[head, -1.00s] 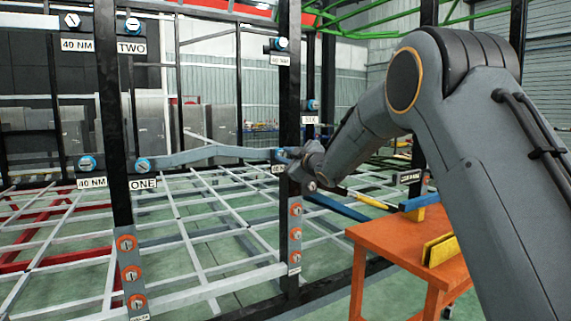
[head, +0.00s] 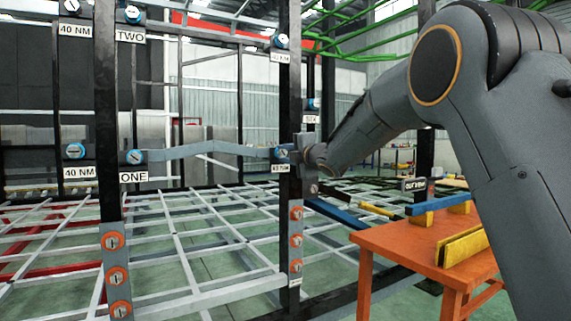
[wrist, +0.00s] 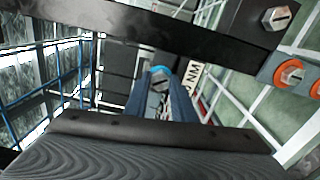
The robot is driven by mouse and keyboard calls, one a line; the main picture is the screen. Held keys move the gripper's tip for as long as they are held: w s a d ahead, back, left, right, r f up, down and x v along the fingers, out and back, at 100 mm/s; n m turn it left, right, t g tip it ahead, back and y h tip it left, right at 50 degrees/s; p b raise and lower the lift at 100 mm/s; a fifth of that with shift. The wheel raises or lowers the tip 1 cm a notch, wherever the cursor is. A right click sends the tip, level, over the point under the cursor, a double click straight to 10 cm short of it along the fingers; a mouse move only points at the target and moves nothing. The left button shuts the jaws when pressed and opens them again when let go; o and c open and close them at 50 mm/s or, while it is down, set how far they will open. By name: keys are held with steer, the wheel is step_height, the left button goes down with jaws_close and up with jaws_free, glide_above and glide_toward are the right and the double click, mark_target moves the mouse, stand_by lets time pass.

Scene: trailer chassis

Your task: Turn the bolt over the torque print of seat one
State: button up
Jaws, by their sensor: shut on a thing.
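The bolt (head: 282,153), with a blue collar and a slotted face, sits at the right end of the grey strut (head: 215,149), just above a small torque print (head: 281,168). My gripper (head: 305,151) reaches in from the right at this end. In the wrist view the blue-collared bolt (wrist: 159,82) lies at the far ends of the blue-grey fingers, and the print (wrist: 194,75) is beside it. My gripper is shut on the bolt; the exact contact is hard to see. The strut's left end has another blue-collared bolt (head: 134,157) above the ONE label (head: 133,177).
Black posts (head: 288,90) stand at both strut ends. Orange-collared bolts (head: 296,214) line the lower plates. An orange table (head: 400,250) with blue and yellow pieces stands at the right, below my arm. A white grid frame (head: 205,230) fills the low background.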

steer(key=shift+r+n+b, duration=0.1)
steer(key=shift+n+b, duration=0.95)
steer(key=shift+n, duration=0.05)
steer(key=o, duration=1.1)
steer(key=shift+c, duration=0.2)
steer(key=v, duration=0.7)
steer(key=shift+s+d, duration=0.25)
steer(key=shift+s, duration=0.05)
